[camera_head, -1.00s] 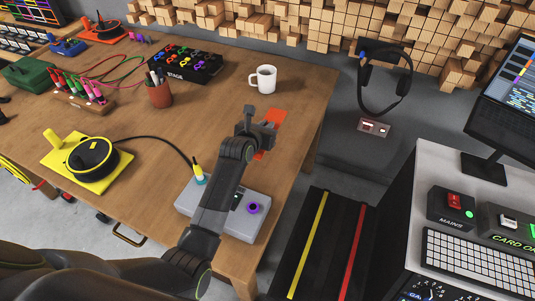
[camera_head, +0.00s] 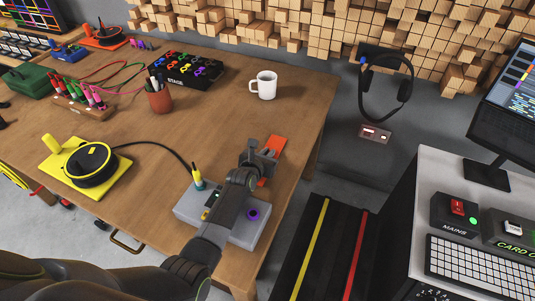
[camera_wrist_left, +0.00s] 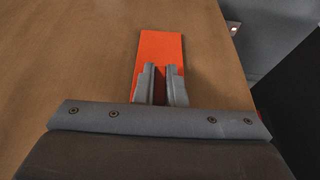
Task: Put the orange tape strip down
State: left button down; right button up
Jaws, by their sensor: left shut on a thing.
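The orange tape strip (camera_head: 275,145) shows at the right part of the wooden table (camera_head: 215,125), near its right edge. My left gripper (camera_head: 262,158) is shut on the strip in the head view. In the left wrist view the strip (camera_wrist_left: 160,52) reaches out past the two grey fingertips (camera_wrist_left: 166,80), flat and close over the tabletop. I cannot tell whether it touches the wood. The strip's near end is partly hidden by the fingers. My right gripper is not in view.
A grey box with a purple knob (camera_head: 252,214) lies under my left forearm. A white mug (camera_head: 264,85) stands behind the strip. A yellow device (camera_head: 90,163) sits at the left. Bare table surrounds the strip.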

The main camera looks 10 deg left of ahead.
pick_arm(q)
jog(key=shift+f, duration=0.1)
jog(key=c, duration=1.9)
grip_release()
jog(key=shift+f, duration=0.1)
jog(key=shift+c, duration=0.2)
jog(key=o, duration=0.4)
jog(key=shift+o, duration=0.2)
jog(key=shift+r, duration=0.25)
jog(key=shift+s+a+r, duration=0.1)
jog(key=shift+s+r, duration=0.1)
jog(key=shift+s, duration=0.4)
jog(key=p+v, duration=0.1)
jog(key=v, duration=0.9)
jog(key=shift+s+r+p, duration=0.2)
jog(key=shift+s+p, duration=0.15)
